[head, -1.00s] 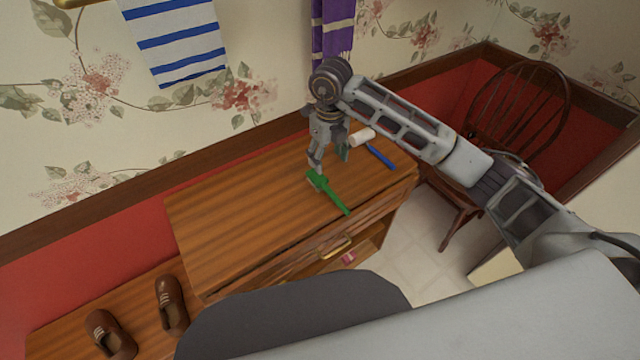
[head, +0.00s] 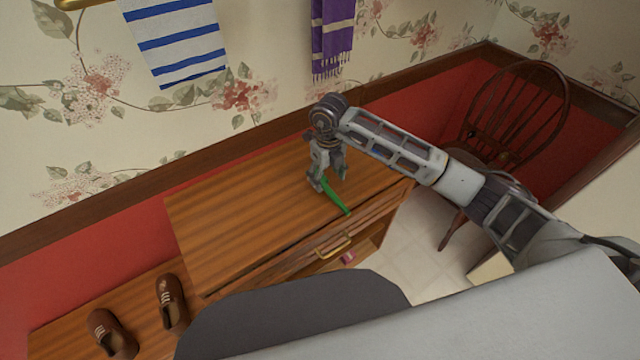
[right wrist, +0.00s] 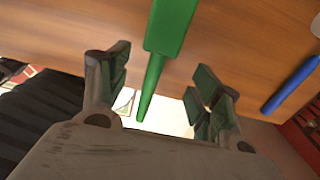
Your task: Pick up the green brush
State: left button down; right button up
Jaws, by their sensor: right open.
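The green brush (head: 334,195) lies on the wooden cabinet top near its front edge, its handle pointing toward the front. Its head end is partly hidden by my right gripper (head: 328,184) in the head view. In the right wrist view the green brush (right wrist: 168,40) runs between the two open fingers of my right gripper (right wrist: 160,85), apart from both. I cannot tell how high the fingertips are above the wood. My left gripper is not in view.
The wooden cabinet top (head: 240,205) is clear to the left. A blue-handled item (right wrist: 291,85) lies right of the brush in the right wrist view. Brown shoes (head: 172,303) stand on a lower bench at left. A dark wooden chair (head: 510,110) stands at right.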

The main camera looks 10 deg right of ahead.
aim_at(326, 185)
jog(key=shift+f, duration=0.1)
jog(key=shift+s+a+f, duration=0.1)
jog(key=shift+a+f, duration=0.05)
jog(key=shift+f, duration=0.4)
notch_tip(326, 185, down, 3)
jog(key=shift+a+r+p, duration=0.1)
jog(key=shift+p, duration=0.25)
jog(key=shift+f, duration=0.45)
jog(key=shift+c, duration=0.3)
jog(key=c, duration=1.2)
jog(key=shift+c, duration=0.3)
jog(key=shift+r, duration=0.3)
notch_tip(326, 185, up, 8)
jog(key=shift+r+b, duration=0.2)
jog(key=shift+b, duration=0.15)
jog(key=shift+r, duration=0.4)
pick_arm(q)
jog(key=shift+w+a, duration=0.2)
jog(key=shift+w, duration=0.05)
